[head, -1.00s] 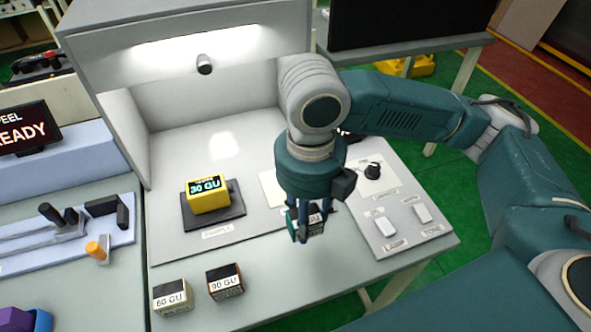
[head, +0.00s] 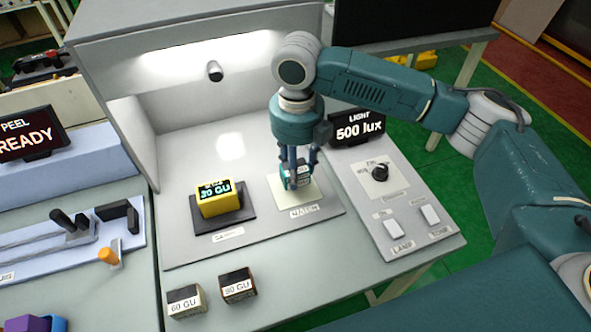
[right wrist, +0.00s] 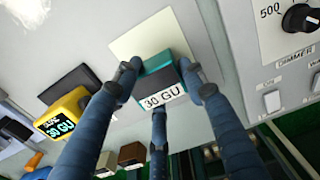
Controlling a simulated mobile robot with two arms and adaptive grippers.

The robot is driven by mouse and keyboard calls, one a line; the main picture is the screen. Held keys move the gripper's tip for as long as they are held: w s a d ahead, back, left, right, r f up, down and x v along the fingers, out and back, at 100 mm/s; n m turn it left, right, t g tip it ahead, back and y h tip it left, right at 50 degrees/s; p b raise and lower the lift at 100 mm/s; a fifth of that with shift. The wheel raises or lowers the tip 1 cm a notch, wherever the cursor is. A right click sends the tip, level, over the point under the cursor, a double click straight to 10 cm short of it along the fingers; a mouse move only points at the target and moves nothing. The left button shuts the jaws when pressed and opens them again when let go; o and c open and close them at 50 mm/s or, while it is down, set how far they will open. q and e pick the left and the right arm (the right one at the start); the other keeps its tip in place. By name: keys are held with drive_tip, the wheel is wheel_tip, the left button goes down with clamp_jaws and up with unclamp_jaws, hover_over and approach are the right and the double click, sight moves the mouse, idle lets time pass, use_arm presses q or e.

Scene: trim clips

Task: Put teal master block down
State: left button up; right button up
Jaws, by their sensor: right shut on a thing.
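The teal master block (head: 296,178) is held in my right gripper (head: 299,165), over the pale cream pad (head: 311,192) on the booth floor. In the right wrist view the block (right wrist: 158,80) has a teal body, a dark top and a white "30 GU" label. My right gripper's fingers (right wrist: 158,85) close around it there, with the cream pad (right wrist: 140,38) behind. I cannot tell whether the block's underside touches the pad. The fingers hide part of the block in the head view. My left gripper is not in view.
A yellow gauge (head: 217,199) reading "30 GU" sits on a dark pad to the left. Blocks labelled 60 GU (head: 186,301) and 90 GU (head: 238,286) stand on the front table. The control panel (head: 400,195) with knob and switches is right of the pad; a "500 lux" display (head: 357,128) stands behind.

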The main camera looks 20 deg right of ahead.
drive_tip(key=shift+w, duration=0.45)
drive_tip(key=shift+f, duration=0.45)
wheel_tip(320, 180, down, 2)
drive_tip(key=shift+f+p, duration=0.25)
drive_tip(key=shift+p, duration=0.3)
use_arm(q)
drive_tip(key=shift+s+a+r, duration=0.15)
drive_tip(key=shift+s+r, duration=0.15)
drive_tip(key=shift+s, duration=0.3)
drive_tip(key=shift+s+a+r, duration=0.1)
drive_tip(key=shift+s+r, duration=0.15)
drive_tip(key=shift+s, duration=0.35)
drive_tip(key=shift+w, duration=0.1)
use_arm(e)
drive_tip(key=shift+f, duration=0.1)
drive_tip(key=o, duration=1.2)
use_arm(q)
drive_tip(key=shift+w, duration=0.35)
